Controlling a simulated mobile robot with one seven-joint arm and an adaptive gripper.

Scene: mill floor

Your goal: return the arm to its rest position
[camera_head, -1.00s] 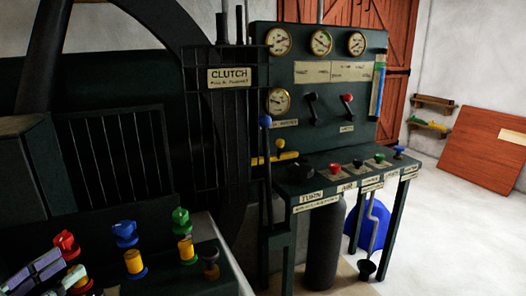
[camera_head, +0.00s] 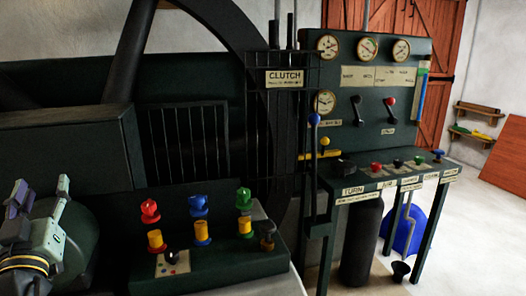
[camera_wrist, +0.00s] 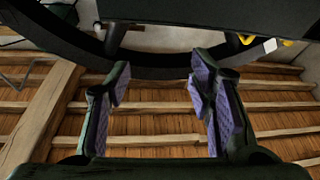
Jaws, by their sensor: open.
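My gripper (camera_head: 38,196) shows at the lower left of the head view, its fingers pointing upward, left of the green valve bench. In the wrist view my gripper (camera_wrist: 160,88) has its two purple-padded fingers wide apart with nothing between them. Behind the fingers is a slatted wooden surface (camera_wrist: 150,125), with a dark curved rim above it. My arm's dark wrist is cut off by the left and bottom edges of the head view.
A dark green bench (camera_head: 215,262) with red, blue and green knobs stands right of my gripper. Behind it are a green housing (camera_head: 65,150) and a large dark wheel. A gauge panel (camera_head: 375,75) stands at the right, with open pale floor beyond it.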

